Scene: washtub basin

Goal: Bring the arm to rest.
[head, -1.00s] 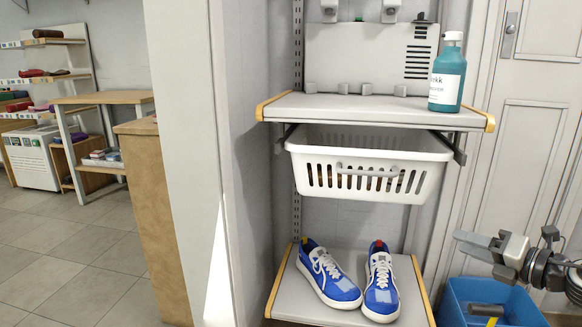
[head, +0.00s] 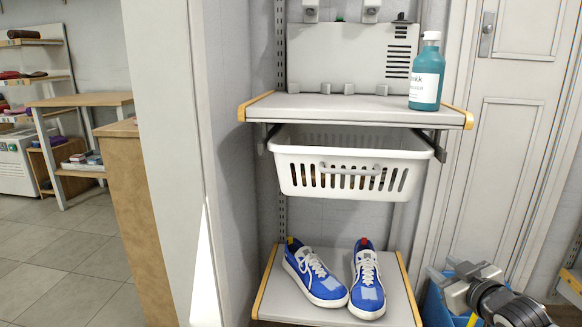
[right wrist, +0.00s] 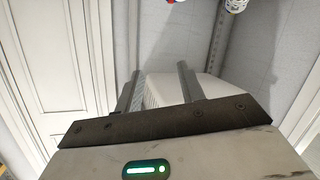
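My right gripper (head: 440,275) is at the lower right of the head view, in front of the blue bin (head: 433,309) and right of the lower shelf. In the right wrist view its two fingers (right wrist: 160,85) stand apart, with nothing seen held between them. A white surface, apparently the basket (right wrist: 163,92), shows beyond the fingers. My right forearm runs off toward the bottom right. My left gripper is not in view.
Blue shoes (head: 341,280) stand on the lower shelf (head: 398,300). A white basket (head: 345,170) hangs under the upper shelf (head: 300,104), which holds a teal bottle (head: 425,75). A door (head: 520,130) is at right. Open floor (head: 60,255) lies at left.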

